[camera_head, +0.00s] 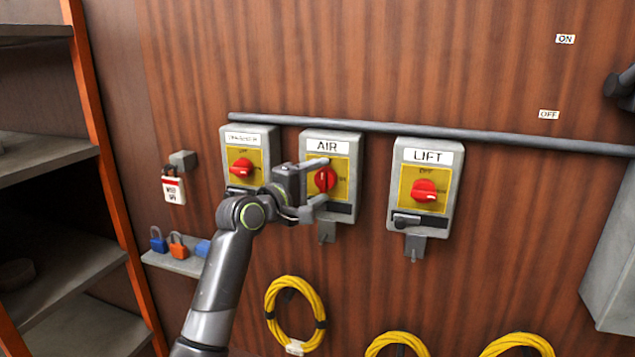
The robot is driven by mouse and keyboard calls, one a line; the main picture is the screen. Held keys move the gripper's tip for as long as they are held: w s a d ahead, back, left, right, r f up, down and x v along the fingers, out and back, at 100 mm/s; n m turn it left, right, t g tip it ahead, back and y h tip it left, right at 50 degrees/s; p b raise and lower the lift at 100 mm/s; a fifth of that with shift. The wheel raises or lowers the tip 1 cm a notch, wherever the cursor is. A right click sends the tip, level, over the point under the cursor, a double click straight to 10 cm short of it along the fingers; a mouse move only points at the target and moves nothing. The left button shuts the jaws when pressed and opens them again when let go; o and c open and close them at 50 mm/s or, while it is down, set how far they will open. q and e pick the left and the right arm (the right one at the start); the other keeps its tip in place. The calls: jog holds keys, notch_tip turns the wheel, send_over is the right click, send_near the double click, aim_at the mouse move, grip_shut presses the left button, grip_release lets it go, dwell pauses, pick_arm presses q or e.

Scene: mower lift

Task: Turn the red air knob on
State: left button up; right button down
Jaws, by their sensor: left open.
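The red air knob (325,179) sits on the yellow plate of the grey box labelled AIR (328,146), in the middle of the wall. My left gripper (322,181) is open in front of this box, with one finger above the knob and one below it. The knob shows between the fingers; I cannot tell whether they touch it. The gripper body hides the left part of the AIR box. My right gripper is not in view.
A LIFT box (447,157) with a red knob stands to the right, another red-knob box (259,137) to the left. A grey pipe (460,133) runs above. Padlocks sit on a small shelf (165,263); yellow coiled cables (296,315) hang below. Shelving (45,155) is at far left.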

pick_arm(q)
jog(key=c, duration=0.9)
jog(key=shift+r, duration=0.1)
jog(key=m, duration=0.1)
jog(key=m+p, duration=0.1)
jog(key=m+y+p, duration=0.1)
jog(key=shift+r+g, duration=0.25)
jog(key=shift+g, duration=0.15)
jog(key=m+y+p, duration=0.1)
jog(key=m, duration=0.1)
jog(key=m+y+p, duration=0.1)
jog(key=m, duration=0.1)
jog(key=shift+d+r+g, duration=0.1)
jog(key=shift+d+g, duration=0.05)
jog(key=shift+g, duration=0.25)
jog(key=m+y+p, duration=0.1)
jog(key=m+y, duration=0.1)
jog(key=m, duration=0.1)
jog(key=shift+s+d, duration=0.1)
jog(key=shift+d, duration=0.05)
jog(key=shift+d+m+t+y, duration=0.15)
jog(key=shift+m+t+y, duration=0.15)
jog(key=shift+m+y, duration=1.2)
jog(key=shift+m+h, duration=0.3)
jog(key=shift+m, duration=0.1)
